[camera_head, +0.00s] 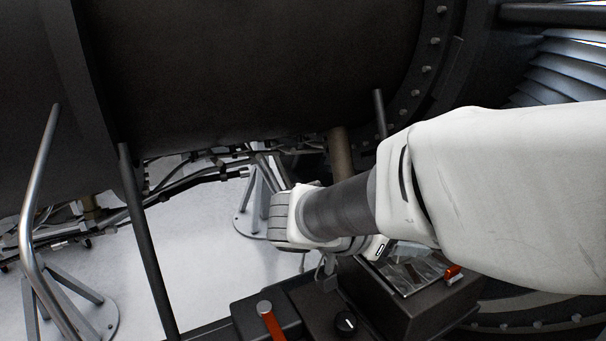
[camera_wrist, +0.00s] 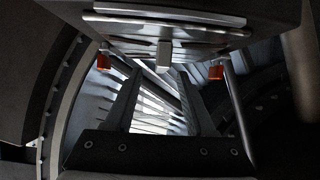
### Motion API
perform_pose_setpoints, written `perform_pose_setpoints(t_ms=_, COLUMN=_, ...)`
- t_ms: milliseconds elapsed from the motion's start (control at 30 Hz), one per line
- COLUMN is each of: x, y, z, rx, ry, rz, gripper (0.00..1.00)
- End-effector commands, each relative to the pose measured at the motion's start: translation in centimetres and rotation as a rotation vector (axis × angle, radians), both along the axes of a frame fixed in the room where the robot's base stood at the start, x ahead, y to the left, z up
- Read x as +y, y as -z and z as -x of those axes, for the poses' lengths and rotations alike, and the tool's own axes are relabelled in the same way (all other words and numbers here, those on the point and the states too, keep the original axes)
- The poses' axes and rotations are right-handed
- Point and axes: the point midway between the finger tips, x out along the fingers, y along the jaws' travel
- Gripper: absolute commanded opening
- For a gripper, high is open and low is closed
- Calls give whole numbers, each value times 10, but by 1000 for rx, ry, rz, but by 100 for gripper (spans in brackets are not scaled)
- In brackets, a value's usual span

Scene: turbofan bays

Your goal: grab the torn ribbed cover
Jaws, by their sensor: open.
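I cannot make out the torn ribbed cover for certain in either view. In the wrist view my gripper (camera_wrist: 159,74) shows as two long dark fingers rising from a bolted dark base. They are apart, with nothing clearly held between them. Bright slanted metal strips (camera_wrist: 155,115) show through the gap, farther off. In the head view my arm reaches in from the right, and its wrist hides most of the gripper.
A dark box (camera_head: 405,308) with a shiny top and a red latch (camera_head: 452,272) stands below my forearm. A red-handled lever (camera_head: 272,322) is left of it. The large dark engine casing (camera_head: 250,70) fills the top. Metal poles (camera_head: 38,185) stand left, over pale floor (camera_head: 210,275).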

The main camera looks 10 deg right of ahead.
Motion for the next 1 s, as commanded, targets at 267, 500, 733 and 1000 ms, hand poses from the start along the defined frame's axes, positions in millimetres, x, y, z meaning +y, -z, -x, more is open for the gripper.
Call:
perform_pose_setpoints(t_ms=267, x=-30, y=17, z=-12, rx=2, ry=2, rz=2, gripper=55)
perform_pose_setpoints(t_ms=500, x=-33, y=19, z=-13, rx=0, ry=0, rz=-1, gripper=55)
perform_pose_setpoints(t_ms=733, x=-32, y=19, z=-13, rx=0, ry=0, rz=-1, gripper=21)
perform_pose_setpoints(t_ms=1000, x=-32, y=19, z=-13, rx=0, ry=0, rz=0, gripper=0)
